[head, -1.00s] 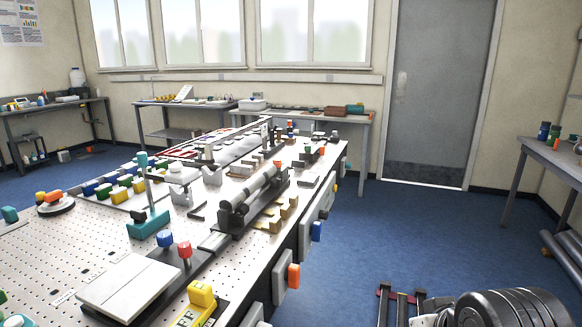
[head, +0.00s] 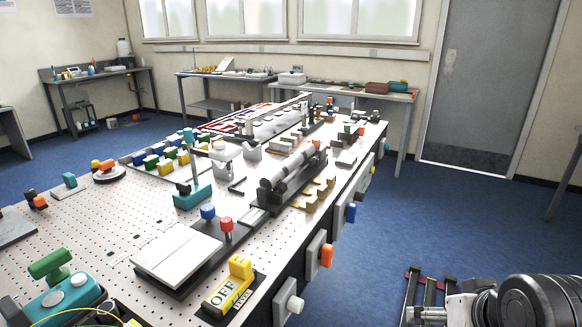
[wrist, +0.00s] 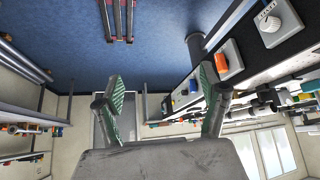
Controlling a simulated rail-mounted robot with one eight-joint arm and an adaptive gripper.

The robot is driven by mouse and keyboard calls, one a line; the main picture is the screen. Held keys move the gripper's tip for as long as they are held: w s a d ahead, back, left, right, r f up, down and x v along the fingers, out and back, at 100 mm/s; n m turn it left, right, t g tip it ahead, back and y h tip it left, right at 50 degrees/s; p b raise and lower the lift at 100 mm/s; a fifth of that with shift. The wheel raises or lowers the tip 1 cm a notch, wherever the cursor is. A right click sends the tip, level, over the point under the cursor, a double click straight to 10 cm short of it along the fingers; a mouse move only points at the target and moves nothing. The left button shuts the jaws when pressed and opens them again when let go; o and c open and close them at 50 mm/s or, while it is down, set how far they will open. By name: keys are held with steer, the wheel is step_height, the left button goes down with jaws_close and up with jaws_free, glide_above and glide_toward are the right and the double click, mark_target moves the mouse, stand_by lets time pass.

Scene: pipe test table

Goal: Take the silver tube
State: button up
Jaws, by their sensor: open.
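A silver-grey tube (head: 292,172) lies lengthwise in a black cradle (head: 268,203) on the perforated white table (head: 130,217). I cannot pick out the tube clearly in the wrist view. My gripper (wrist: 164,95) shows in the wrist view with its two green-padded fingers spread wide and nothing between them. It hangs over the floor side of the table, apart from the tube. In the head view only part of my arm shows at the bottom right; the fingers are not seen there.
Along the table's near edge are knobs, including an orange one (head: 327,255) and a white one (head: 294,304). A teal stand (head: 192,197) and wooden blocks (head: 312,195) flank the cradle. Dark bars (head: 427,292) lie low on the right. Blue floor (head: 400,215) is open beside the table.

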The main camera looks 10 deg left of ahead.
steer(key=c, duration=0.4)
steer(key=shift+r, duration=0.1)
steer(key=shift+c, duration=0.2)
